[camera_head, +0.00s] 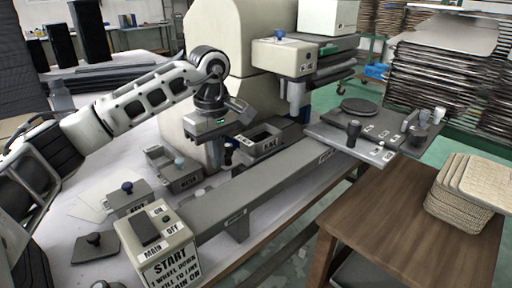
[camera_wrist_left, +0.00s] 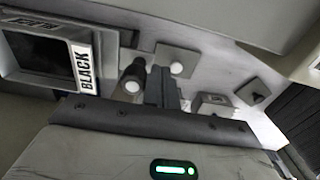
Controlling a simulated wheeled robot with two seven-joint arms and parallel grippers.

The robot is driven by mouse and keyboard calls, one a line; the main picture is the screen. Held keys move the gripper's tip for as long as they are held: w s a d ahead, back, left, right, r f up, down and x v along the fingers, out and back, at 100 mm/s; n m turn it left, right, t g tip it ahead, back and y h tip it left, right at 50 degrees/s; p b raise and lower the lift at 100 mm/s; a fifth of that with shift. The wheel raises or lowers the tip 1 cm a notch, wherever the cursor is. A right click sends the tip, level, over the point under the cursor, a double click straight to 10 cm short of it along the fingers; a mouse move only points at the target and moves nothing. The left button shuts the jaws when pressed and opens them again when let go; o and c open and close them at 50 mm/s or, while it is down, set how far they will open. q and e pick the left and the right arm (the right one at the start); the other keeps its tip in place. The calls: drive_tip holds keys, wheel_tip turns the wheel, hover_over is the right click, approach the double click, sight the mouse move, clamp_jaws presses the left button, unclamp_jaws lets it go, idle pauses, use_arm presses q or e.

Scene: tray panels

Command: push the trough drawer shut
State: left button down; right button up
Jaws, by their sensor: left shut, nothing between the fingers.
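A grey open trough (camera_head: 262,140) labelled BLACK sits beside the machine column, behind the long grey beam. It also shows at the upper left of the left wrist view (camera_wrist_left: 40,52), its dark inside visible. I cannot tell for sure which is the drawer. My left gripper (camera_head: 215,150) points down between the two troughs, shut and empty. In the left wrist view its dark fingers (camera_wrist_left: 162,88) are beside a dark knob with a white top (camera_wrist_left: 132,78). My right gripper is out of view.
The grey beam (camera_head: 260,185) crosses in front. A control box (camera_head: 158,240) with a START label and a NAVY box (camera_head: 128,198) stand near left. A grey side plate (camera_head: 375,140) carries small parts. A wooden table (camera_head: 400,215) holds stacked woven pieces (camera_head: 465,185).

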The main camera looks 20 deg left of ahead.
sight(242, 141)
use_arm(q)
drive_tip(key=shift+w+d+p, duration=0.35)
drive_tip(key=shift+w+d, duration=0.1)
drive_tip(key=shift+w, duration=0.55)
drive_tip(key=shift+w+d+p, duration=0.35)
drive_tip(key=shift+w+d, duration=0.05)
drive_tip(key=shift+w, duration=0.6)
drive_tip(key=shift+w+d+p, duration=0.35)
drive_tip(key=shift+w+d, duration=0.1)
drive_tip(key=shift+w, duration=0.65)
drive_tip(key=shift+w, duration=0.15)
drive_tip(key=shift+w+d+p, duration=0.2)
drive_tip(key=shift+w+d, duration=0.1)
drive_tip(key=shift+w, duration=0.3)
drive_tip(key=shift+w+d+p, duration=0.15)
drive_tip(key=shift+w+d, duration=0.1)
drive_tip(key=shift+w, duration=0.4)
drive_tip(key=shift+w+d+p, duration=0.2)
drive_tip(key=shift+w+d, duration=0.1)
drive_tip(key=shift+w, duration=0.3)
drive_tip(key=shift+s+a+p, duration=0.3)
drive_tip(key=shift+s, duration=0.3)
wheel_tip(242, 141, up, 7)
drive_tip(key=p, duration=0.5)
drive_tip(key=shift+p, duration=0.35)
